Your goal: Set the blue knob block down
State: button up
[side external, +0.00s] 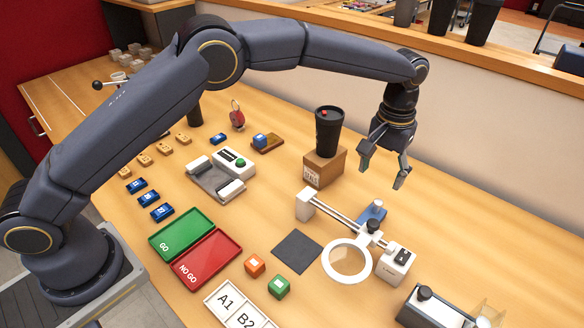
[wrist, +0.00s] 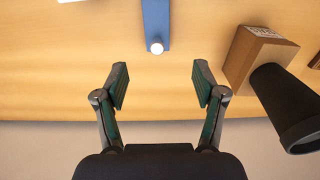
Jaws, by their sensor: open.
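A blue piece with a small pale knob (side external: 374,212) stands on the table behind the white ring-shaped magnifier. In the wrist view the blue piece (wrist: 155,18) shows as a narrow blue strip with a round white knob at its near end, beyond my fingertips. My gripper (side external: 384,173) is open and empty, pointing down above the table behind the blue piece. In the wrist view my gripper's (wrist: 160,85) fingers are spread with only bare table between them. Nothing touches the fingers.
A black cup (side external: 328,131) stands on a cardboard box (side external: 322,168) left of my gripper. The magnifier (side external: 347,261) is in front. The table by the back wall is clear.

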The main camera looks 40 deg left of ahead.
jog(key=s+a+r+t, duration=0.1)
jog(key=s+a+r, duration=0.4)
jog(key=a+r, duration=0.35)
jog(key=s+a+r+t, duration=0.2)
jog(key=s+a+r, duration=0.3)
jog(key=a+r, duration=0.3)
jog(key=s+a+f+t, duration=0.1)
jog(key=s+a, duration=0.3)
jog(key=s, duration=0.6)
jog(key=s+a+f+t, duration=0.1)
jog(key=s+a, duration=0.4)
jog(key=s, duration=0.5)
jog(key=shift+s+a+t, duration=0.2)
jog(key=shift+s+t, duration=0.05)
jog(key=shift+t, duration=0.05)
